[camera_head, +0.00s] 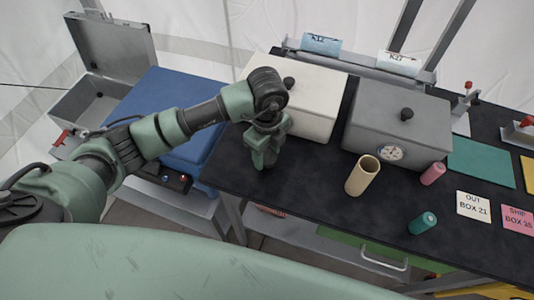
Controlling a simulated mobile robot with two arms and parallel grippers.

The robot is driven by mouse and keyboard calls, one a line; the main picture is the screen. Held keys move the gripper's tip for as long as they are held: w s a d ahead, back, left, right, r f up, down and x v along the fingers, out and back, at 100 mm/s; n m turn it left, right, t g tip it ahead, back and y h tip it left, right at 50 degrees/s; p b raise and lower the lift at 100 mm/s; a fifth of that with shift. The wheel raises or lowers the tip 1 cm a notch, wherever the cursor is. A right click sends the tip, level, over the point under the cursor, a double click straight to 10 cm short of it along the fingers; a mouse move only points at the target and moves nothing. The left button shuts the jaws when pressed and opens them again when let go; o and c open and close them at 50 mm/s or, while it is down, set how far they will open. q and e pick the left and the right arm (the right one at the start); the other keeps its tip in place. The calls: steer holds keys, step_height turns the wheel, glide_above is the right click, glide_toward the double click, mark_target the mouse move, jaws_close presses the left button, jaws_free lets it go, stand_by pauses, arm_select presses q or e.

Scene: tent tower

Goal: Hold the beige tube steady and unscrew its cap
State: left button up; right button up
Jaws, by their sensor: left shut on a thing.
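The beige tube (362,176) stands upright on the dark table, a little tilted in the picture by the view. Its top looks open, with a hollow inside and no cap on it. My left gripper (264,160) is over the table's left part, to the left of the tube and apart from it. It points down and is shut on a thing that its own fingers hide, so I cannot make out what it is. My right gripper is not in view.
A white lidded box (315,112) stands close behind my left gripper, and a grey lidded box (385,135) behind the tube. A pink cylinder (433,174) and a green cylinder (423,223) stand at the right. The dark tabletop (310,185) is clear between gripper and tube.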

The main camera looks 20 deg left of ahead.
arm_select(q)
steer(key=shift+f, duration=0.65)
steer(key=shift+f, duration=0.1)
steer(key=shift+f, duration=0.15)
steer(key=o, duration=1.5)
steer(key=shift+o, duration=0.2)
